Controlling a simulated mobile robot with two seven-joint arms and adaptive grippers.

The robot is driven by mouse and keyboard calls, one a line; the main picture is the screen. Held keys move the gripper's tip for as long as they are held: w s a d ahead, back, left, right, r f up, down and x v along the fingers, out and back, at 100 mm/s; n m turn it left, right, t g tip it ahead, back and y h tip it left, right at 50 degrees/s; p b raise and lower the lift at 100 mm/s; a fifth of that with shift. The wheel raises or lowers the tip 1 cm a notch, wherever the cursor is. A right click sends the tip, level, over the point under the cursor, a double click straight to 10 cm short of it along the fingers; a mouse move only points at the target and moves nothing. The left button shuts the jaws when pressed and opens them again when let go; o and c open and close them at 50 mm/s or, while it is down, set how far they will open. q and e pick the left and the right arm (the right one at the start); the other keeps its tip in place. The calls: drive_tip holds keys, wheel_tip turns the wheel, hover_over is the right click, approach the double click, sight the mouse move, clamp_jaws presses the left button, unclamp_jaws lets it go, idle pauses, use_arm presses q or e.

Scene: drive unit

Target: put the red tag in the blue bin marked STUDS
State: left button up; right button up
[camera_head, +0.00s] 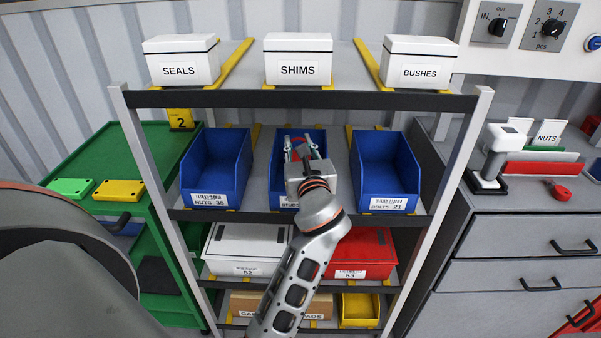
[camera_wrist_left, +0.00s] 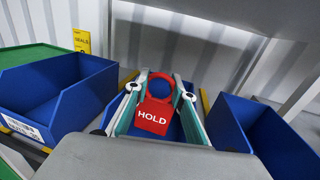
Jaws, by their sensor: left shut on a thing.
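The red tag (camera_wrist_left: 153,116), shaped like a padlock and marked HOLD, is pinched between the two fingers of my left gripper (camera_wrist_left: 160,92) in the left wrist view. In the head view my left gripper (camera_head: 301,146) reaches over the middle blue bin marked STUDS (camera_head: 277,178), fingers pointing to its back. The tag shows there only as a bit of red between the fingers. The gripper and wrist hide much of the bin and part of its label. I cannot tell how high the tag is above the bin floor. My right gripper is not in view.
Blue bins NUTS (camera_head: 212,175) and BOLTS (camera_head: 387,175) stand on either side on the same shelf. White boxes SEALS (camera_head: 180,62), SHIMS (camera_head: 297,60) and BUSHES (camera_head: 420,65) stand above. A green cart (camera_head: 110,150) is left, a grey drawer cabinet (camera_head: 530,222) right.

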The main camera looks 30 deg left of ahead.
use_arm(q)
wheel_tip(320, 180, down, 6)
drive_tip(key=shift+f+b, duration=0.25)
drive_tip(key=shift+b, duration=0.6)
drive_tip(key=shift+f, duration=0.25)
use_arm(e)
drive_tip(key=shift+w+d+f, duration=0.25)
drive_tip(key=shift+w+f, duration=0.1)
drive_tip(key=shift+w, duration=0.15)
use_arm(q)
drive_tip(key=shift+f, duration=0.1)
drive_tip(key=o, duration=0.9)
drive_tip(key=shift+o, duration=0.4)
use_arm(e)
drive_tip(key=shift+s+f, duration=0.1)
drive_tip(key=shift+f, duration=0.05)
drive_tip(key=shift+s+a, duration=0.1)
